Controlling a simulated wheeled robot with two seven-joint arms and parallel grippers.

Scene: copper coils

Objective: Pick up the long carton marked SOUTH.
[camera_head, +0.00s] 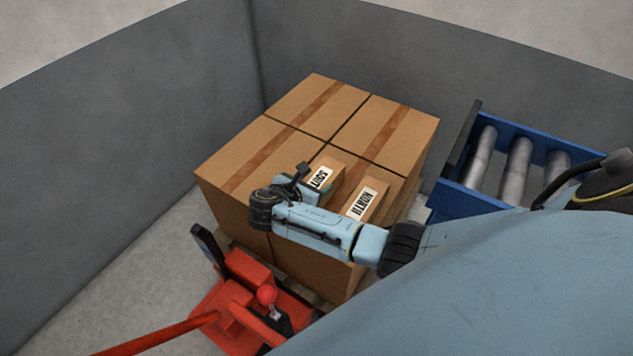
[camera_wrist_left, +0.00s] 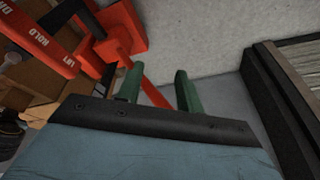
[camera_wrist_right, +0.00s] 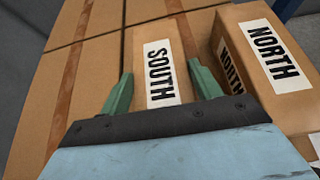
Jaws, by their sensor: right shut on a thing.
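The long carton marked SOUTH (camera_head: 331,166) is brown with a white label and lies on top of the large stacked boxes. In the right wrist view the SOUTH carton (camera_wrist_right: 160,72) sits between the two green fingers of my right gripper (camera_wrist_right: 161,86), which is shut on it. In the head view my right gripper (camera_head: 308,184) is at the carton's near end and partly covers its label. I cannot tell whether the carton is lifted. My left gripper (camera_wrist_left: 157,82) shows only in its own wrist view, with its fingers apart and nothing between them.
A carton marked NORTH (camera_head: 368,196) lies close to the right of the SOUTH carton. Large brown boxes (camera_head: 318,100) stand on a pallet below them. A red pallet jack (camera_head: 248,272) is in front. A blue roller conveyor (camera_head: 470,197) stands at the right. Grey walls enclose the back and left.

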